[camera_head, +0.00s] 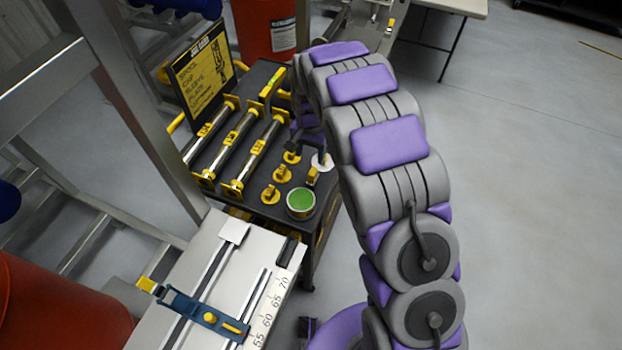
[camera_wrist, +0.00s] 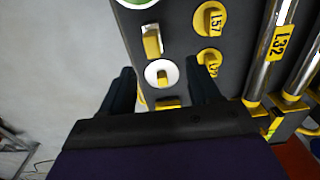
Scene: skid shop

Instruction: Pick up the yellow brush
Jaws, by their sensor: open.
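My gripper (camera_wrist: 160,72) is open and points down at the dark cart top, with one finger on each side of a white disc (camera_wrist: 162,68) that has a small yellowish centre. No contact with the disc shows. In the head view the disc (camera_head: 325,166) lies beside my arm, which hides most of the gripper. A small yellow block-like piece (camera_wrist: 152,41) stands just beyond the fingertips; it also shows in the head view (camera_head: 312,176). I cannot tell whether this piece or the disc's centre is the yellow brush. Another yellow patch (camera_wrist: 168,103) shows between the fingers, partly hidden.
A green-filled tin (camera_head: 300,202) stands at the cart's near corner. Several yellow caps on discs (camera_head: 271,194) and chrome rods in yellow holders (camera_head: 256,155) stand left of it. A yellow sign (camera_head: 202,72) is behind. A measuring bench (camera_head: 210,260) is in front. Open floor lies right.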

